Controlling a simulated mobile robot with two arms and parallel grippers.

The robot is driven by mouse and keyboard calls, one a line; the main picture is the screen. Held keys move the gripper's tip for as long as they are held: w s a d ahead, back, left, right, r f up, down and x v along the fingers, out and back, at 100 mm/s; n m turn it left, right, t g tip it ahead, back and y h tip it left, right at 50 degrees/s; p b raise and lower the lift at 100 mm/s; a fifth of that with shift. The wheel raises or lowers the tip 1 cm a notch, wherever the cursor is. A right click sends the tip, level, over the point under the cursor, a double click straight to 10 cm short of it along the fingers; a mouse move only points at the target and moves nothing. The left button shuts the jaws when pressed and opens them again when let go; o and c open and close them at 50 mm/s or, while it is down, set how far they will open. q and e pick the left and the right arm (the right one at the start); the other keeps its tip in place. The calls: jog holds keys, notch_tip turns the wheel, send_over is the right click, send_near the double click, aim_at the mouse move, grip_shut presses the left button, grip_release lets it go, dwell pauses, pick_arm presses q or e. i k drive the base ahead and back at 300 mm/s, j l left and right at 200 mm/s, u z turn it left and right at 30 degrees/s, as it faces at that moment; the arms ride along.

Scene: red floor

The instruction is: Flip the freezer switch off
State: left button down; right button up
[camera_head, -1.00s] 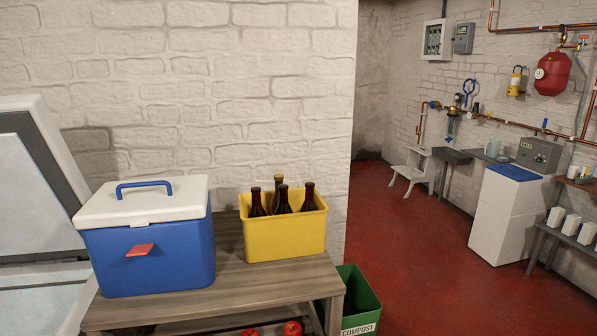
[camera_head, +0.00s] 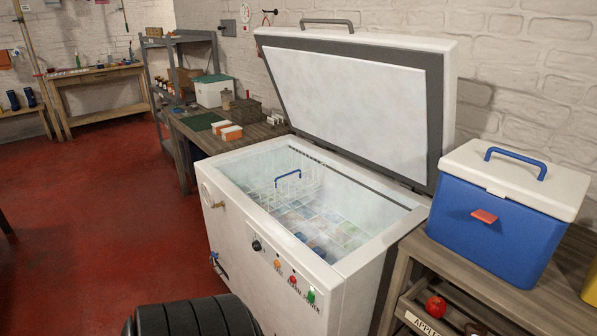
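The white chest freezer (camera_head: 232,236) stands in the middle of the view with its lid (camera_head: 352,100) raised. Its front panel carries a black knob (camera_head: 256,246), an orange round light or button (camera_head: 277,264), a red one (camera_head: 293,281) and a green switch (camera_head: 311,296) at the right end. Small lettering by the green switch seems to read POWER. The switch's exact position is too small to tell. A wire basket with a blue handle (camera_head: 288,175) and several flat packs are inside. Neither of my grippers is in view.
A blue cooler with a white lid (camera_head: 505,225) stands on a wooden table (camera_head: 470,276) right of the freezer. A workbench (camera_head: 190,150) with boxes stands behind left.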

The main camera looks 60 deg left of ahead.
aim_at(311, 297)
jog(key=u, duration=2.1)
